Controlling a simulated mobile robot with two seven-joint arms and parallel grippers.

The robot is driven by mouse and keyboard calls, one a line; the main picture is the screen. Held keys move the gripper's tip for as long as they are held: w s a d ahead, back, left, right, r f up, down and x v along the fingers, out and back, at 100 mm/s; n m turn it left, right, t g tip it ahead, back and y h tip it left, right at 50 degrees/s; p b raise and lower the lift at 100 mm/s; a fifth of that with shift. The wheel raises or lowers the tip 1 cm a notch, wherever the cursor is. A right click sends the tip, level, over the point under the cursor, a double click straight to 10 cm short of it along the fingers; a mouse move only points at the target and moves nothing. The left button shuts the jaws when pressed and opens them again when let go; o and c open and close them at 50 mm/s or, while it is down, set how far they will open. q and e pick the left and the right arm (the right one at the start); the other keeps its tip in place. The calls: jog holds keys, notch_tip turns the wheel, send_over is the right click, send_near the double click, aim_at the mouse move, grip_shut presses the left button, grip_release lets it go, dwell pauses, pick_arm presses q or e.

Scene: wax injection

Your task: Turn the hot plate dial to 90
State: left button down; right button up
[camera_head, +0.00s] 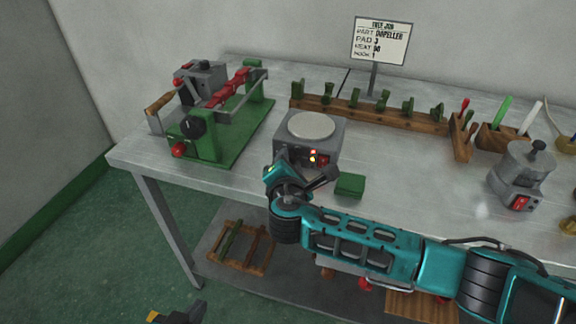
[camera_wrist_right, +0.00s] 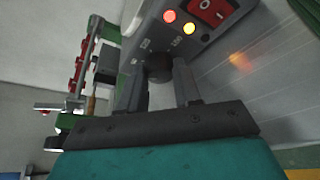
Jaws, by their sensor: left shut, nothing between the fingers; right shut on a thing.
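The hot plate (camera_head: 337,140) is a grey box with a round pale plate (camera_head: 311,125) on top, standing at the table's front edge. Its front panel carries a red rocker switch (camera_wrist_right: 213,10) and two lit lamps, one red (camera_wrist_right: 169,16) and one yellow (camera_wrist_right: 189,28). The dark dial (camera_wrist_right: 158,66) is between the fingers of my right gripper (camera_wrist_right: 158,76), which is shut on it. In the head view my right wrist covers the dial. The dial's setting cannot be read. My left gripper (camera_head: 176,314) is low at the bottom left, away from the table, shut and empty.
A green fixture (camera_head: 205,145) stands left of the hot plate. A wooden rack (camera_head: 370,115) with green pieces lies behind it, and a green block (camera_head: 350,186) sits just right. A grey pot (camera_head: 518,178) is further right. A sign (camera_head: 382,41) stands behind.

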jog(key=shift+d+f+m, duration=0.1)
jog(key=shift+m, duration=0.3)
jog(key=o, duration=1)
jog(key=shift+o, duration=0.2)
jog(key=v, duration=1.3)
jog(key=shift+p, duration=0.45)
jog(key=shift+d+f, duration=0.1)
jog(key=shift+f, duration=0.05)
